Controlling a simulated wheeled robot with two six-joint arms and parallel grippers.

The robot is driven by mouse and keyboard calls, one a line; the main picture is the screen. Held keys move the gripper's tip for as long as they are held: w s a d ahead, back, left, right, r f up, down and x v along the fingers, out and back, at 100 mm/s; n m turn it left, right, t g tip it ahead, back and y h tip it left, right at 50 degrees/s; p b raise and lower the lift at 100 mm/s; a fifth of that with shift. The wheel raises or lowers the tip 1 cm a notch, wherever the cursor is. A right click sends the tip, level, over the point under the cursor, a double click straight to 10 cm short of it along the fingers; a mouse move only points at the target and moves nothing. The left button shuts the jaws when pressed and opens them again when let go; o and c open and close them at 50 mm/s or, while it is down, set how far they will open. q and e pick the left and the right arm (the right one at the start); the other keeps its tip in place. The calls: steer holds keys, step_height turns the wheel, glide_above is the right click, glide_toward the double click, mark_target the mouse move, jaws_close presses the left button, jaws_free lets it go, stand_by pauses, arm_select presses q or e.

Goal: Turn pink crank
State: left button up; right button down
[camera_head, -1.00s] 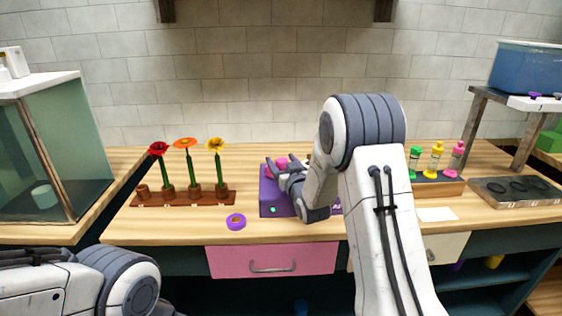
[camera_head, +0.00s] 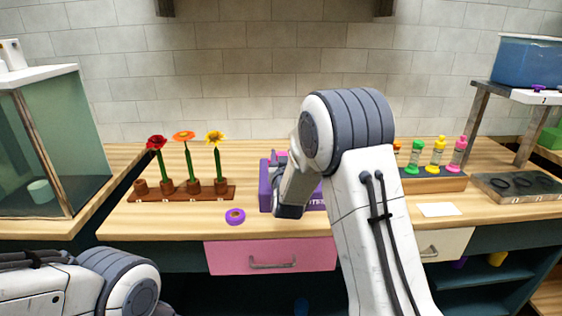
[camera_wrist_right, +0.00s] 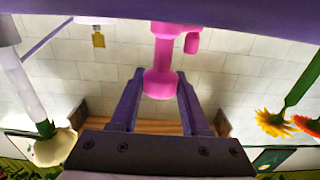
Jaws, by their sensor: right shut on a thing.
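The pink crank (camera_wrist_right: 163,50) shows in the right wrist view, its rounded knob end between the two fingers of my right gripper (camera_wrist_right: 160,95). The gripper is shut on it. In the head view a purple box (camera_head: 265,190) with white lettering stands on the worktop, largely covered by my right arm. My arm and wrist hide most of the crank and the right fingers in that view. Of my left arm only a link shows at the lower left; its gripper is out of view.
A brown rack (camera_head: 215,193) with red, orange and yellow flowers stands left. A pink drawer (camera_head: 225,258) is below the worktop.

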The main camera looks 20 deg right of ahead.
steer(key=shift+a+m+h, duration=0.2)
steer(key=shift+m+h, duration=0.3)
steer(key=shift+h, duration=0.1)
steer(key=m+g+h, duration=0.1)
steer(key=h, duration=0.1)
steer(key=shift+m+g+h, duration=0.3)
steer(key=shift+d+m+g+h+p, duration=0.1)
steer(key=shift+m+g+h+p, duration=1)
steer(key=shift+m+g+h, duration=0.6)
steer(key=shift+h, duration=0.4)
steer(key=shift+c, duration=1.9)
jaws_free()
steer(key=b+v, duration=0.1)
steer(key=v, duration=0.9)
steer(key=shift+s, duration=0.15)
